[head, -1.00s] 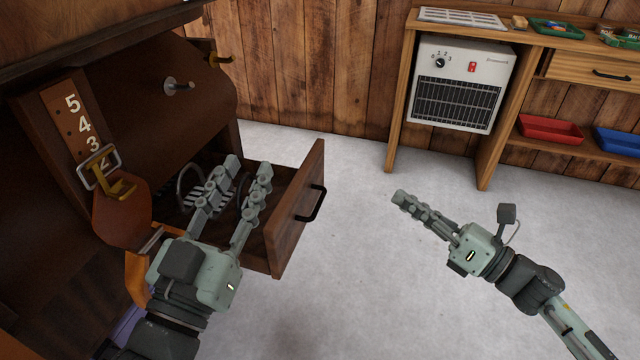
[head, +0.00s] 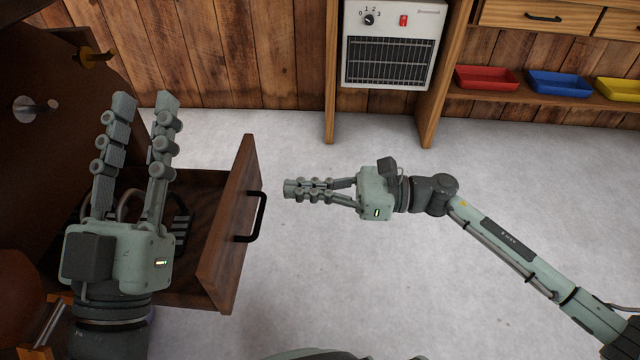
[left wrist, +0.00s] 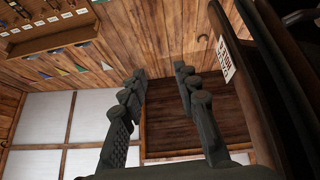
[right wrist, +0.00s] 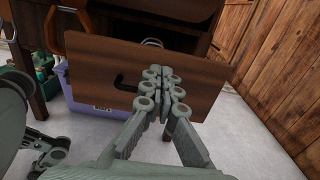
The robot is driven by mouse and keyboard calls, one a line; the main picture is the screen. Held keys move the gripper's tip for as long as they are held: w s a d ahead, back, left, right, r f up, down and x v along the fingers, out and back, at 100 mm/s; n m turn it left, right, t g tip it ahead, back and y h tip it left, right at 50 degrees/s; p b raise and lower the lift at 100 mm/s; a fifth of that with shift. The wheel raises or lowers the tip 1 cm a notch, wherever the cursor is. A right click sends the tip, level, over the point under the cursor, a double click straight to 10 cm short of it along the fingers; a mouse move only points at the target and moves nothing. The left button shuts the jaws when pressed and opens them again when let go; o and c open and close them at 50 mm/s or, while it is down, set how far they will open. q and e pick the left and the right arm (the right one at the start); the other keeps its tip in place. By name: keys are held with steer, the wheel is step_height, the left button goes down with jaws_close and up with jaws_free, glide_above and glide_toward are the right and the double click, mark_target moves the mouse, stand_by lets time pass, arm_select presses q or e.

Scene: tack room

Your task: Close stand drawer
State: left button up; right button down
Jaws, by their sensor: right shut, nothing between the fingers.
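The stand drawer (head: 228,235) is pulled out of the dark wooden stand, its brown front facing right with a black bar handle (head: 254,217). Metal items lie inside it, partly hidden by my left gripper. My left gripper (head: 146,98) is open and empty, above the drawer in the head view; its spread fingers also show in the left wrist view (left wrist: 158,75). My right gripper (head: 290,189) is shut and empty, to the right of the drawer front and apart from it in the head view. In the right wrist view its fingers point at the drawer front (right wrist: 95,85).
A white heater (head: 391,45) hangs in a wooden bench at the back. Red (head: 487,78), blue (head: 558,84) and yellow (head: 620,89) trays sit on a low shelf at the right. A purple bin (right wrist: 85,120) stands beneath the drawer.

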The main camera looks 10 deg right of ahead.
mark_target(237, 186)
arm_select(q)
steer(key=shift+w+d+f+g, duration=0.25)
steer(key=shift+w+f+g, duration=0.15)
steer(key=shift+f, duration=0.15)
arm_select(e)
steer(key=x, duration=0.7)
steer(key=shift+w+a, duration=0.15)
steer(key=shift+a, duration=0.1)
arm_select(q)
steer(key=shift+s, duration=0.15)
arm_select(e)
steer(key=shift+a, duration=0.1)
